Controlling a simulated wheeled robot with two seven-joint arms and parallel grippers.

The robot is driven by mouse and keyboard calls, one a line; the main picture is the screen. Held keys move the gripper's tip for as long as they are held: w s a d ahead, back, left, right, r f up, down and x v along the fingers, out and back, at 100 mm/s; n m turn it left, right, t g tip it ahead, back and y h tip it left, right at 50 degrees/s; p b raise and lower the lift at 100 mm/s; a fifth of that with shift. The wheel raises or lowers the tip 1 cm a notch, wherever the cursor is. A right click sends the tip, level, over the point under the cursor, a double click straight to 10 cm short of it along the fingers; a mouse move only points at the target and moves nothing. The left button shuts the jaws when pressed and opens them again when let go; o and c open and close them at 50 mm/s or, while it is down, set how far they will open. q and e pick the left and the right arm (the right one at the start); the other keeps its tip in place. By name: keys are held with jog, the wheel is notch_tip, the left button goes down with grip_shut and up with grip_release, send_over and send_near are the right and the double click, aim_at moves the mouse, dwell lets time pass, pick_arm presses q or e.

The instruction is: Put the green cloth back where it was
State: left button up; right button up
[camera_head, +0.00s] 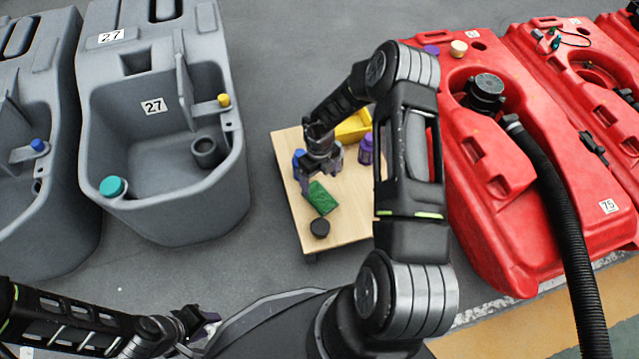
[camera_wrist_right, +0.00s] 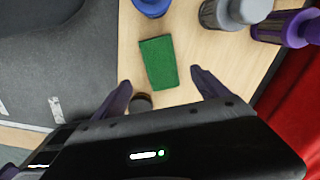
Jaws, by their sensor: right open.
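The green cloth (camera_head: 322,198) lies flat on a small wooden table (camera_head: 349,222), near its left side. It also shows in the right wrist view (camera_wrist_right: 158,62), between and beyond the fingertips. My right gripper (camera_head: 322,173) is above the table, just beyond the cloth in the head view. In the right wrist view its two purple fingers (camera_wrist_right: 166,82) are spread apart with nothing between them. The height of the gripper over the cloth is hard to tell. My left gripper (camera_head: 205,333) is low at the bottom left of the head view, away from the table, with its jaws unclear.
On the table are a black round cap (camera_head: 320,228), a blue item (camera_head: 298,158), a purple bottle (camera_head: 366,148) and a yellow bin (camera_head: 354,127). A grey container (camera_wrist_right: 222,12) stands near the cloth. Grey tanks (camera_head: 172,195) flank the left, red tanks (camera_head: 490,225) the right.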

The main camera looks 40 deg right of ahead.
notch_tip(320, 180, up, 5)
jog(key=shift+f+p, duration=0.2)
jog(key=shift+p, duration=0.45)
jog(key=s+a+n+y, duration=0.1)
jog(key=s+a+n, duration=0.5)
jog(key=a+n, duration=0.3)
jog(key=s+a+n+y, duration=0.1)
jog(key=s+a+n, duration=0.5)
jog(key=a+n, duration=0.3)
jog(key=s+a+f+n+t+y, duration=0.1)
jog(key=s+a+n, duration=0.6)
jog(key=n, duration=0.8)
jog(key=a, duration=0.3)
jog(key=shift+y, duration=0.4)
